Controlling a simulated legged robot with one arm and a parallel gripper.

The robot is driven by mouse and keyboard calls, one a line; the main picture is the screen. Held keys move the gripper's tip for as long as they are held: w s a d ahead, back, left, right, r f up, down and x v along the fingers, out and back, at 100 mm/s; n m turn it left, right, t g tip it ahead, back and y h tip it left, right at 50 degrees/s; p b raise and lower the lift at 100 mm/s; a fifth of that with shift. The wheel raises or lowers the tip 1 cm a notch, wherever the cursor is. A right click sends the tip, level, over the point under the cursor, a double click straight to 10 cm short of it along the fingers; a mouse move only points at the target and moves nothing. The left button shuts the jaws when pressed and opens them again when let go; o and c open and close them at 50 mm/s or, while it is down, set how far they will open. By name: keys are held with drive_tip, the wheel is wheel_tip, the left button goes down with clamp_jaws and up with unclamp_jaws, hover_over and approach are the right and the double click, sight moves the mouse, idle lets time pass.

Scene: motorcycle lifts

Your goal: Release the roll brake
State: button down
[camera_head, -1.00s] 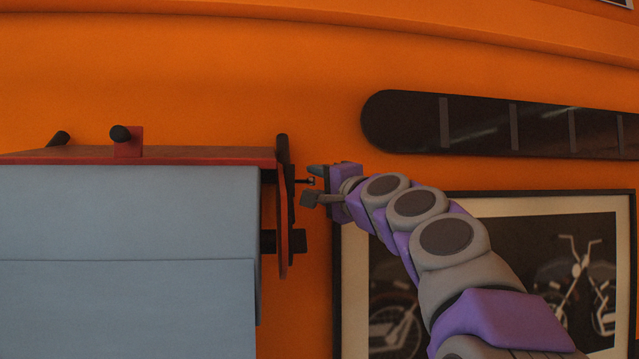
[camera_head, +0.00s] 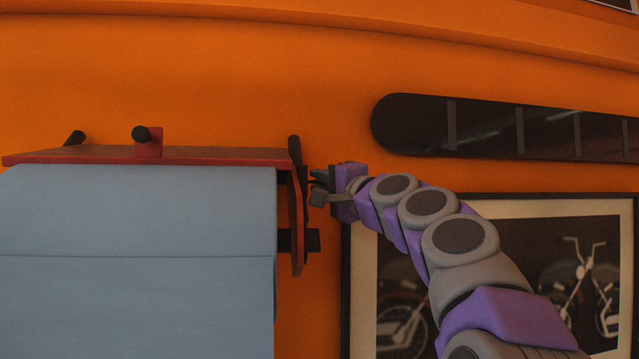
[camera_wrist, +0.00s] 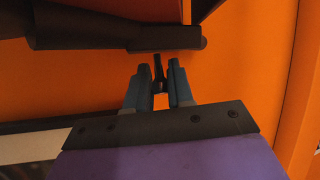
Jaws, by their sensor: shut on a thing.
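The roll holder has a dark red top plate (camera_head: 150,154) and carries a wide blue-grey paper roll (camera_head: 140,220) at the left of the head view. A black lever (camera_head: 295,152) stands at its right end by a red side plate; a dark bar (camera_wrist: 110,32) crosses the top of the wrist view. My gripper (camera_head: 318,185) is just right of this end. In the wrist view, its teal fingers (camera_wrist: 160,85) are shut on a small black peg (camera_wrist: 158,68). The peg sits just below the dark bar; its joint with the holder is unclear. My fingers partly hide it in the head view.
An orange wall (camera_head: 240,70) fills the background. A long black panel with grey bars (camera_head: 490,125) hangs at upper right. A framed motorcycle picture (camera_head: 520,208) hangs below it, behind my arm. A black knob (camera_head: 141,133) stands on the holder's top.

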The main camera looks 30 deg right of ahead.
drive_tip(key=y, duration=0.1)
drive_tip(key=n+y+p, duration=0.1)
drive_tip(key=n+y, duration=0.1)
drive_tip(key=shift+w+d+r+g, duration=0.15)
drive_tip(key=shift+w+d+g, duration=0.15)
drive_tip(key=shift+w+d, duration=0.1)
drive_tip(key=n+g+y+p, duration=0.1)
drive_tip(key=y+p, duration=0.1)
drive_tip(key=w+n+g+y+p, duration=0.1)
drive_tip(key=y+p, duration=0.1)
drive_tip(key=p, duration=0.1)
drive_tip(key=n+g+y+p, duration=0.2)
drive_tip(key=p, duration=0.1)
drive_tip(key=shift+w+d+y, duration=0.2)
drive_tip(key=shift+d+y, duration=0.05)
drive_tip(key=shift+y, duration=0.15)
drive_tip(key=shift+w+f+n+g+y+p, duration=0.1)
drive_tip(key=shift+f+n+g+y+p, duration=0.15)
drive_tip(key=shift+n+g+y+p, duration=0.45)
drive_tip(key=shift+n+g+y, duration=0.1)
drive_tip(key=shift+g+y, duration=0.1)
